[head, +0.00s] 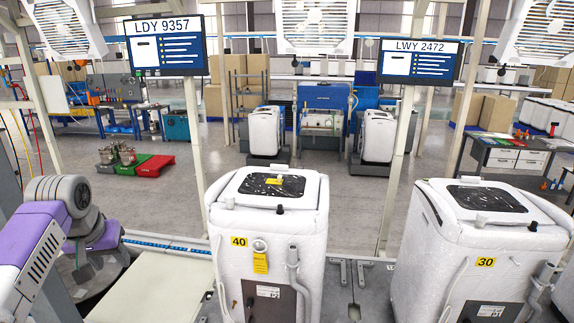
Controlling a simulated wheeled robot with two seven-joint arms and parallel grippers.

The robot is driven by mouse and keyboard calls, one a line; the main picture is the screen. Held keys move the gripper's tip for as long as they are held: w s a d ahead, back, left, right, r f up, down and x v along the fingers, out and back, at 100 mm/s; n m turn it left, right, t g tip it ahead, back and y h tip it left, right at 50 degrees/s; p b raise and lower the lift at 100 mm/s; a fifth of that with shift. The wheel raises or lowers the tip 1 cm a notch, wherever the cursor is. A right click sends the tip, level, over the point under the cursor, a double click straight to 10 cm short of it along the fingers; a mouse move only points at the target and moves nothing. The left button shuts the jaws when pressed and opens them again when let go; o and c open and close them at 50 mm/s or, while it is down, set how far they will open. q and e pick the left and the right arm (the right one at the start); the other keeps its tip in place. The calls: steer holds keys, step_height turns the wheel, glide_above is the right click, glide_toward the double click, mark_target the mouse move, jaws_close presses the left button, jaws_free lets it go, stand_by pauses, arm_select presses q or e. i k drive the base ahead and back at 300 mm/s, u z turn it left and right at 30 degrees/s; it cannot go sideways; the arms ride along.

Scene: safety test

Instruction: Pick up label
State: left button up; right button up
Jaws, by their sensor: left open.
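A white top-loading washing machine (268,225) marked 40 stands in the middle foreground. A yellow tag (260,263) hangs on its front below a round fitting, and a white label (268,291) sits lower down. A small yellow item (285,181) lies on its dark lid. I cannot tell which of these is the task's label. My left gripper (92,262) is at lower left, small and partly hidden by my purple and grey arm. It is open, well left of the machine and apart from the labels. My right gripper is out of view.
A second white washing machine (480,225) marked 30 stands at right. A pale flat surface (150,287) lies between my left arm and the first machine. Screens reading LDY 9357 (166,46) and LWY 2472 (420,61) hang on posts behind.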

mark_target(279, 181)
steer(key=z, duration=0.4)
steer(key=i, duration=1.5)
steer(key=z, duration=0.4)
